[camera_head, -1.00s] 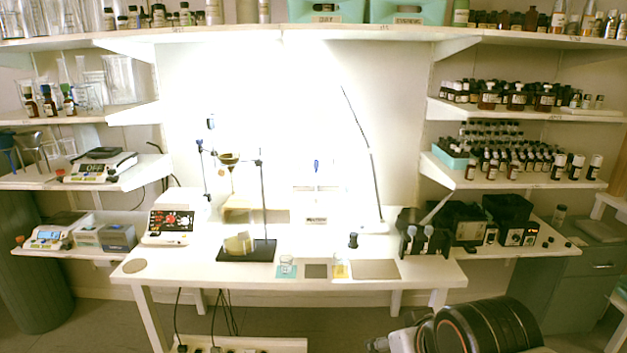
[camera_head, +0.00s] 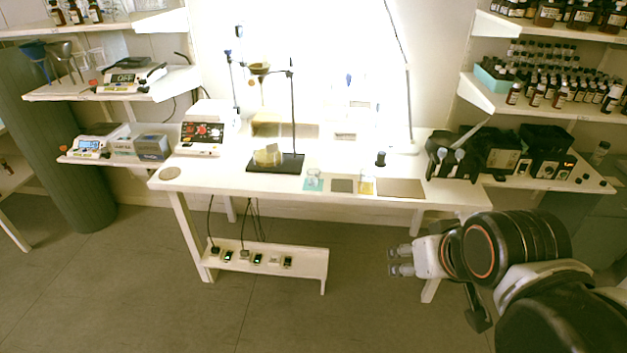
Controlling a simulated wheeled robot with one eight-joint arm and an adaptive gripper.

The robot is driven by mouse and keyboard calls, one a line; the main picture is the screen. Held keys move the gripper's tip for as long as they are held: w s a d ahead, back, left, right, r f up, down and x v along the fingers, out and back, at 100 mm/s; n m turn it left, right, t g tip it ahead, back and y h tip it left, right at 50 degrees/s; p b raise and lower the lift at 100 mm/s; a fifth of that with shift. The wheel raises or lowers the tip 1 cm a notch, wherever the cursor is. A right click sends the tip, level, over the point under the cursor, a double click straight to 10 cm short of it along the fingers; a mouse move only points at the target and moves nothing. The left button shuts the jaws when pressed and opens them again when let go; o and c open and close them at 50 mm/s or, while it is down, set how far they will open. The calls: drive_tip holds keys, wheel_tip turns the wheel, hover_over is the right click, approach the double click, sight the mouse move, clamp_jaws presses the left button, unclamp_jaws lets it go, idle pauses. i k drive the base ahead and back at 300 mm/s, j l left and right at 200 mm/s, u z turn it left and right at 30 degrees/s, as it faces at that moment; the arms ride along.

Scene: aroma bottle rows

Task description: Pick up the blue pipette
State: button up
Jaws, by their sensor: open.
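Two small blue-topped things show in the head view, and I cannot tell for certain which is the blue pipette. One is a slim blue piece (camera_head: 349,80) standing upright above a pale stand at the back of the white table (camera_head: 330,193).
A stand on a black base (camera_head: 290,163), a beaker on a teal mat (camera_head: 313,180), a yellow-filled beaker (camera_head: 366,183) and a thin lamp arm (camera_head: 408,110) occupy the table. Black devices (camera_head: 497,150) stand at the right. The floor in front is clear.

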sight(347, 78)
drive_tip(key=i+l+u, duration=0.2)
drive_tip(key=i, duration=0.25)
drive_tip(key=i+l+u, duration=0.2)
drive_tip(key=i, duration=0.25)
